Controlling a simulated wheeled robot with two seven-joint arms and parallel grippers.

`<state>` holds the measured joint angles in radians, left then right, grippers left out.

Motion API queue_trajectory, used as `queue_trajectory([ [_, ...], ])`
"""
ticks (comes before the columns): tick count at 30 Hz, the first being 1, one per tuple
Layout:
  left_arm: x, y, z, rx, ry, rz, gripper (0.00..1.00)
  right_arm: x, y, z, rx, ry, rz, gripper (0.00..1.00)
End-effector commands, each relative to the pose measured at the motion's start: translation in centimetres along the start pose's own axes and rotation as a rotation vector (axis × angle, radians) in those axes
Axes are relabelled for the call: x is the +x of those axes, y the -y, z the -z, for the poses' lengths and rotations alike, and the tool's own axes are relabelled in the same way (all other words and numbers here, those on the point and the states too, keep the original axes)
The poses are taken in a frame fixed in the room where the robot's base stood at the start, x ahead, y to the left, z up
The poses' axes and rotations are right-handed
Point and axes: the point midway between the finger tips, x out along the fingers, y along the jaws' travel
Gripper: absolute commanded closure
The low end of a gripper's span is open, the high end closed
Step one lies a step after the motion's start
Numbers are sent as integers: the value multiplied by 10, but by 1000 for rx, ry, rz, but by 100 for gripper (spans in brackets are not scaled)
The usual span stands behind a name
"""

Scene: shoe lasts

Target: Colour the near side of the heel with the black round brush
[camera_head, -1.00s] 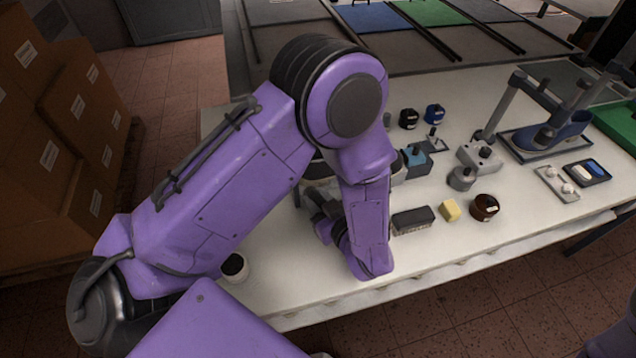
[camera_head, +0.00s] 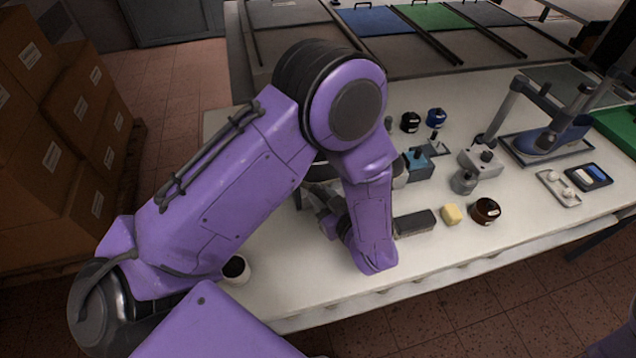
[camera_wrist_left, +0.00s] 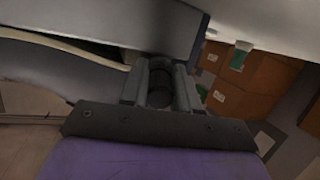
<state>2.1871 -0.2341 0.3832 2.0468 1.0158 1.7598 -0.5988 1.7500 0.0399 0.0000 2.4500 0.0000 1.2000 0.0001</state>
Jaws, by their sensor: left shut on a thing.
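My left gripper (camera_head: 331,222) is low over the near left part of the table, mostly behind my purple forearm. In the left wrist view its two fingers (camera_wrist_left: 160,84) are shut on a dark round piece (camera_wrist_left: 158,92), which looks like the handle of the black round brush. The brush tip is hidden. The heel cannot be made out in either view. My right gripper is out of view.
A white pot with a dark top (camera_head: 236,269) stands at the near left. Cardboard boxes (camera_head: 62,150) stand left of the table.

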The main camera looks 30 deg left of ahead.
Motion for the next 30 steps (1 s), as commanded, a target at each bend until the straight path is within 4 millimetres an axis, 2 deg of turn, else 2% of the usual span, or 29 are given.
queue_trajectory([
  [3,-4,-12,-2,-2,-1,0,100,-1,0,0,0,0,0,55],
  [11,-7,-24,-4,-1,-1,0,100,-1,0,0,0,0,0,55],
  [20,-14,-50,-8,-1,0,0,100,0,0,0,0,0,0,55],
  [26,-13,-50,-6,1,0,0,100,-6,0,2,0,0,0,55],
  [30,-10,-39,-3,3,0,2,100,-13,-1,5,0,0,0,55],
])
